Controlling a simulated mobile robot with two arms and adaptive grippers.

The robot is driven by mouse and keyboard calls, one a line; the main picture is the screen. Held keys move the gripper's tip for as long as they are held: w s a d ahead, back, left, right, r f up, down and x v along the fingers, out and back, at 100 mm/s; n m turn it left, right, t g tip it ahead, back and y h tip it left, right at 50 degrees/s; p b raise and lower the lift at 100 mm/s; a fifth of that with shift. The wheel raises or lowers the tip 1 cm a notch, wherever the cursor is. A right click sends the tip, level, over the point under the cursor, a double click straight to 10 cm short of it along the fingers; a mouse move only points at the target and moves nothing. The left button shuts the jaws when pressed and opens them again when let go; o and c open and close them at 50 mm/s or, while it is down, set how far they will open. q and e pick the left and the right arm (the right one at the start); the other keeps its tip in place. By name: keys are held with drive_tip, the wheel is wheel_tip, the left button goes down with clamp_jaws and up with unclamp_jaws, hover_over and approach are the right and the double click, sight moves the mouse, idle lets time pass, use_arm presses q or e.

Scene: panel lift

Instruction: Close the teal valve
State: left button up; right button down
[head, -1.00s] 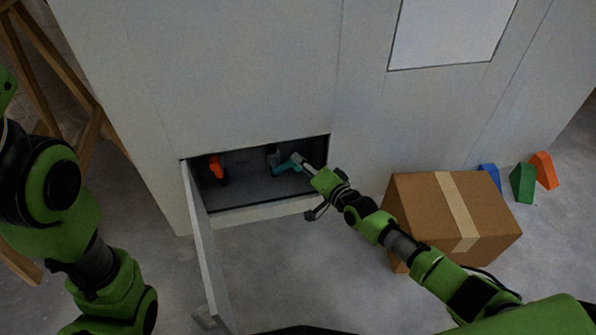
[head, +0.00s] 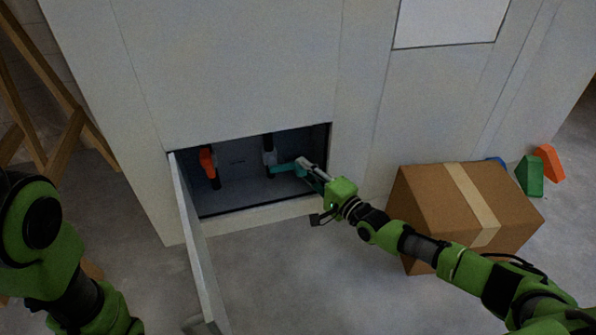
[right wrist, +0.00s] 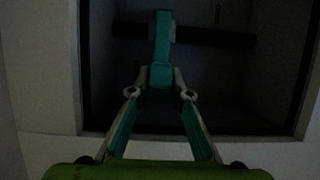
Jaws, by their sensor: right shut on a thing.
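The teal valve (head: 284,168) is inside a low wall recess, on a dark vertical pipe (head: 268,146). In the head view its handle sticks out to the right, across the pipe. My right gripper (head: 304,164) reaches into the recess from the right and is shut on the handle's end. In the right wrist view the teal handle (right wrist: 162,38) crosses the dark pipe (right wrist: 212,36), and its near end lies between the fingertips of my right gripper (right wrist: 160,88). My left arm shows at the left, but its gripper is out of view.
An orange valve (head: 207,160) is on another pipe left in the recess. The open panel door (head: 198,245) hangs at the recess's left edge. A cardboard box (head: 440,215) stands right, beside my right arm. Green (head: 530,175) and orange (head: 549,162) blocks lie beyond it. A wooden frame (head: 65,140) stands left.

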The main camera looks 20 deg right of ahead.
idle(0.4)
drive_tip(key=c, duration=1.9)
unclamp_jaws()
drive_tip(key=shift+o, duration=0.3)
drive_tip(key=v, duration=1.2)
drive_tip(key=shift+f, duration=0.1)
